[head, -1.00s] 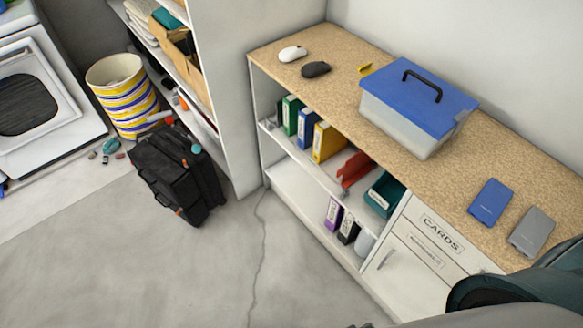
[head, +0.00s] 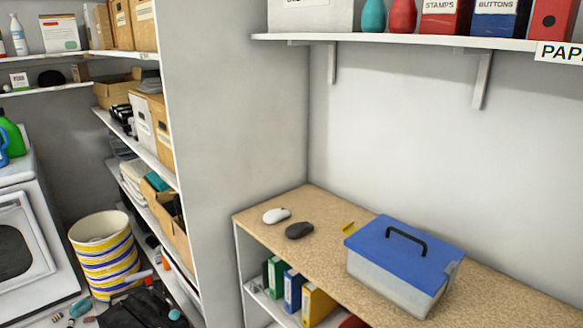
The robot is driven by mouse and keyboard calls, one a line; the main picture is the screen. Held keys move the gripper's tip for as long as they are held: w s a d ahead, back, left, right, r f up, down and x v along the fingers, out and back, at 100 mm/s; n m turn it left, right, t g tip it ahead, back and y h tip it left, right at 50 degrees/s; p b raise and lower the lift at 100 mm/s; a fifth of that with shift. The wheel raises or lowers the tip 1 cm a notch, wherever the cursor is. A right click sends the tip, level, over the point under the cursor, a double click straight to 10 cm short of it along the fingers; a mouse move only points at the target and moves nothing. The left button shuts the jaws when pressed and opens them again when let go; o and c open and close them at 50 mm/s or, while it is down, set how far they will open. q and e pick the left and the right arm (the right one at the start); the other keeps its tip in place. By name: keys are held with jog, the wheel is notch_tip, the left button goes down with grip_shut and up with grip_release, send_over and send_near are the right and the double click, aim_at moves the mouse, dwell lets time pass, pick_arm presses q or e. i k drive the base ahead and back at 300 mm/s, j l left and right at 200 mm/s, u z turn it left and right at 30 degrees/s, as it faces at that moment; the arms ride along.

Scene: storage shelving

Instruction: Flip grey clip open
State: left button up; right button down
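A clear plastic box (head: 388,285) with a blue lid (head: 410,252) and a black handle (head: 393,236) stands on the speckled tan counter. A small grey clip (head: 453,268) shows at the right end of the box, just below the lid's edge. It is too small to tell whether the clip is open or shut. The lid appears to sit flat on the box. Neither of my grippers is in view.
A white mouse (head: 276,215), a black mouse (head: 299,230) and a small yellow thing (head: 348,226) lie left of the box on the counter (head: 318,205). A wall shelf (head: 420,41) holding boxes runs above. A tall white shelving unit (head: 215,150) stands at the left.

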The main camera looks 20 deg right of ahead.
aim_at(452, 268)
jog(key=z, duration=1.6)
